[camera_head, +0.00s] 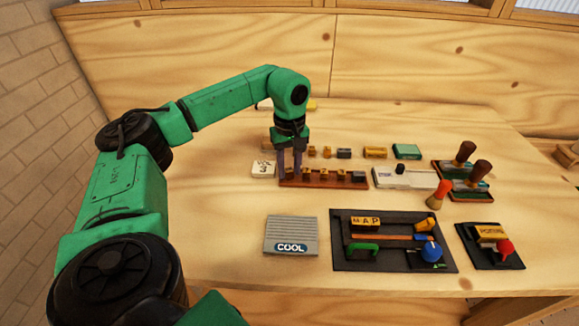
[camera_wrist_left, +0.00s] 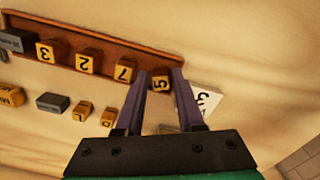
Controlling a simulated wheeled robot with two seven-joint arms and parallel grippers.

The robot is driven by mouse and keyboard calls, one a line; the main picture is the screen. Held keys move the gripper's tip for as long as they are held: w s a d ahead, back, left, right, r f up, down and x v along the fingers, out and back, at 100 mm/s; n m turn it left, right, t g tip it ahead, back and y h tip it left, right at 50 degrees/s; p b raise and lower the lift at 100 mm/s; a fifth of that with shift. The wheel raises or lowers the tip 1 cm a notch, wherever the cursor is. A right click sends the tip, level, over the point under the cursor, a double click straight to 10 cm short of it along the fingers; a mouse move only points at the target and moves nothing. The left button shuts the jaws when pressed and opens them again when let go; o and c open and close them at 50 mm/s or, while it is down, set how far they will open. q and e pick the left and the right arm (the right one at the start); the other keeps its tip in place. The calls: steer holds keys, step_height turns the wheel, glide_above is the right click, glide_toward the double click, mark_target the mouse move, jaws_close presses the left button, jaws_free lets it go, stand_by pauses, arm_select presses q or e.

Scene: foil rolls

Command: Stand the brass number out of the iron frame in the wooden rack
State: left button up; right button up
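My left gripper (camera_head: 290,172) points down at the left end of the wooden rack (camera_head: 330,185). In the left wrist view its two fingers (camera_wrist_left: 159,76) stand on either side of a brass number 5 (camera_wrist_left: 160,84). I cannot tell whether they press on it or stand just clear. The 5 is in line with the brass blocks 7 (camera_wrist_left: 124,70), 2 (camera_wrist_left: 85,63) and 3 (camera_wrist_left: 46,52) along the rack (camera_wrist_left: 110,43), with a grey block (camera_wrist_left: 15,41) beyond. The dark iron frame (camera_head: 342,262) lies at the front, holding a MAP block and several coloured pieces. My right gripper is out of view.
A white card (camera_head: 263,170) lies just left of the rack. Loose blocks stand behind it, with a green box (camera_head: 407,151). A grey COOL plate (camera_head: 291,235) is in front. Handled stamps (camera_head: 464,153) and a smaller dark tray (camera_head: 480,259) are at the right.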

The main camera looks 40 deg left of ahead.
mark_target(290, 171)
arm_select(q)
steer(key=shift+r, duration=0.1)
step_height(290, 171, up, 12)
steer(key=shift+p, duration=0.3)
steer(key=shift+r, duration=0.1)
stand_by(0.4)
